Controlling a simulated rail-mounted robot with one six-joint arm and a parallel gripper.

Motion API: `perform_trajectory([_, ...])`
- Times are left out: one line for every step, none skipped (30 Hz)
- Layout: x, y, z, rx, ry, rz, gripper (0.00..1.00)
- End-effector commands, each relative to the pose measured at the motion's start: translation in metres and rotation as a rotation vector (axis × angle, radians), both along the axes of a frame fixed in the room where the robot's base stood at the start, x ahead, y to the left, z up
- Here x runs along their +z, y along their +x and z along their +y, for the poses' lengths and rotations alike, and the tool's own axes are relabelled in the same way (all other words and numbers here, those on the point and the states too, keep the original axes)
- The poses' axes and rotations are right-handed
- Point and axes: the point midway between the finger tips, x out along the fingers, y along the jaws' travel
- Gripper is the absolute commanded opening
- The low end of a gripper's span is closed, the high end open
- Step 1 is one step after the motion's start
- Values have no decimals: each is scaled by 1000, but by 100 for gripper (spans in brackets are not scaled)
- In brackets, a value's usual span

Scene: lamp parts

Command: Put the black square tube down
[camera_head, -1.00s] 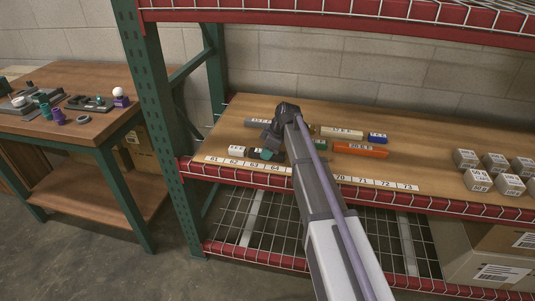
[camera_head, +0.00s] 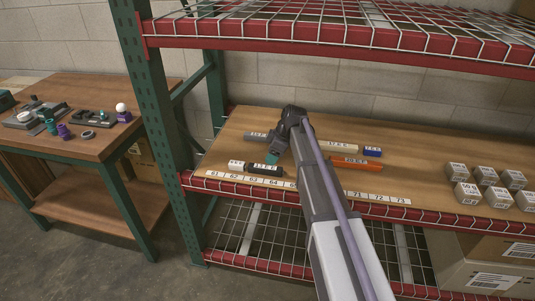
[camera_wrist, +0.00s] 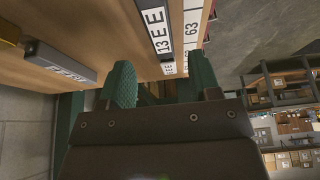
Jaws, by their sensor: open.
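The black square tube (camera_head: 264,168) lies on the wooden shelf, just behind the numbered strip near its front edge, with a white label facing up. My gripper (camera_head: 272,158) is at the tube in the head view, its teal fingertips just behind the tube. In the wrist view the two teal fingers (camera_wrist: 162,86) stand apart, open, with nothing seen clamped between them. The labelled black tube (camera_wrist: 147,24) shows beyond the fingers there. I cannot tell whether a finger touches it.
A white piece (camera_head: 236,166) lies left of the tube. A grey tube (camera_head: 256,136), an orange tube (camera_head: 355,163), a cream tube (camera_head: 337,148) and a blue piece (camera_head: 372,152) lie behind and right. Grey boxes (camera_head: 486,175) stand far right. The numbered strip (camera_head: 235,176) runs along the front.

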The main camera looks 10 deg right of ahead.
Motion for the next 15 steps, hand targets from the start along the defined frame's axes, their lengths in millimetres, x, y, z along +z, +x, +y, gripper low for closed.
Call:
perform_trajectory([28,-3,-6,-1,0,0,57])
perform_trajectory([35,-4,-8,-1,0,0,57])
perform_trajectory([42,-5,-11,-1,0,0,57])
perform_trajectory([47,-6,-13,-1,0,0,57])
perform_trajectory([50,-7,-15,-1,0,0,57])
perform_trajectory([53,-8,-17,-1,0,0,57])
perform_trajectory([54,-8,-18,-1,0,0,57])
perform_trajectory([54,-9,-19,0,0,0,57])
perform_trajectory([53,-9,-19,0,0,0,57])
perform_trajectory([52,-9,-19,0,0,0,57])
perform_trajectory([51,-11,-19,-5,-1,3,57])
perform_trajectory([50,-19,-16,-23,-4,15,57])
perform_trajectory([49,-30,-12,-54,-8,33,57])
perform_trajectory([48,-47,-8,-100,-17,60,57])
perform_trajectory([46,-75,-1,-189,-33,106,57])
